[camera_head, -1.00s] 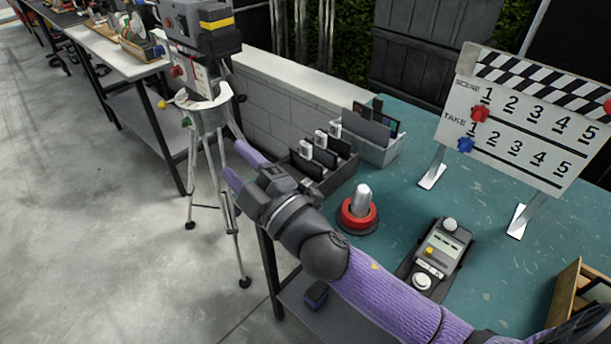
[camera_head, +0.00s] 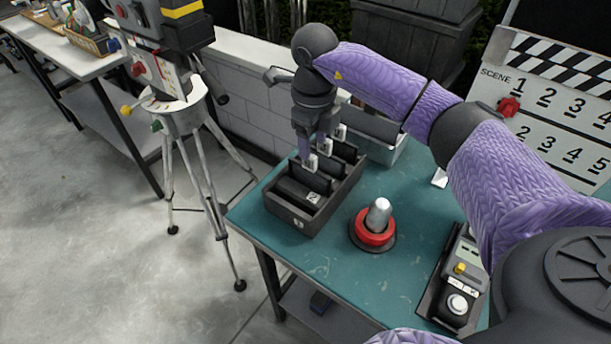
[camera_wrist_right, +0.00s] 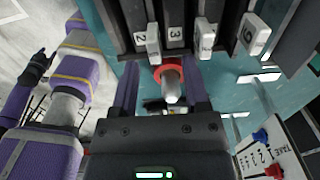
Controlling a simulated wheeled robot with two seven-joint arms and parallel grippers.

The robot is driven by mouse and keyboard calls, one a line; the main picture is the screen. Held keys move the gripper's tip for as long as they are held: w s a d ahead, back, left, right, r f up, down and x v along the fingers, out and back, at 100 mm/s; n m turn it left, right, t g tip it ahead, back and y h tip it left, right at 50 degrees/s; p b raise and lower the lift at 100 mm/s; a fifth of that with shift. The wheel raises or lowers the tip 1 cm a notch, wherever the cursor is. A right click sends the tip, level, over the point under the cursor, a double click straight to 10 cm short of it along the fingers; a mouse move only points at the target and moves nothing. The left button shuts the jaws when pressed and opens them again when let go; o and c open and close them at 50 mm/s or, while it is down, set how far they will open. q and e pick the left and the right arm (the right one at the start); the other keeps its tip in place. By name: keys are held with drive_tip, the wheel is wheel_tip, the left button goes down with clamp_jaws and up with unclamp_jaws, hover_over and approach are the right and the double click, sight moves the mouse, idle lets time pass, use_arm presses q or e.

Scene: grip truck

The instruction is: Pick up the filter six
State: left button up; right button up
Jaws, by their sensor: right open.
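A dark slotted box (camera_head: 290,218) of upright black filters stands at the teal table's left end. In the right wrist view, white tags show 2 (camera_wrist_right: 140,40), 3 (camera_wrist_right: 175,33), a blurred numeral (camera_wrist_right: 206,40) and, far right, a tag (camera_wrist_right: 251,36) reading as 9 or an upside-down 6. My right gripper (camera_head: 312,152) points down over the box, close to the white tags. Its fingers are apart, with nothing visibly held between them (camera_wrist_right: 160,72). A dark shape at the right wrist view's left edge looks like my left gripper (camera_wrist_right: 38,68); its jaws are unclear.
A red-based device with a silver knob (camera_head: 375,227) stands right of the box, and a grey control unit (camera_head: 457,280) further right. A grey holder (camera_head: 385,150) sits behind the box. A clapperboard (camera_head: 555,110) stands at right. A tripod (camera_head: 185,125) stands left of the table.

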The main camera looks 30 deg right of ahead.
sight(310, 167)
drive_tip(key=f, duration=0.4)
drive_tip(key=f+b, duration=0.1)
drive_tip(key=f, duration=0.1)
drive_tip(key=shift+a, duration=0.3)
clamp_jaws()
